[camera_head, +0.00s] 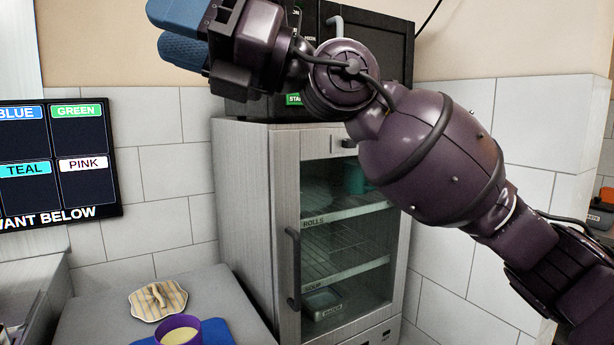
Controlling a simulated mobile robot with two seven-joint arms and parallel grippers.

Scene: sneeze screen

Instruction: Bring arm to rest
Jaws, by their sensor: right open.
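My right arm comes in from the lower right and reaches up across the upper middle of the head view. My right gripper (182,32) is at the top left end of this arm. Its two blue fingers are apart with nothing between them. It is in the air in front of the wall, above and left of the steel cabinet. The arm hides part of the dark oven and the upper part of the cabinet. My left gripper is not in view.
A steel cabinet (243,215) with a glass door stands in the middle, a dark appliance (375,40) on top. A screen (60,150) hangs at left.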

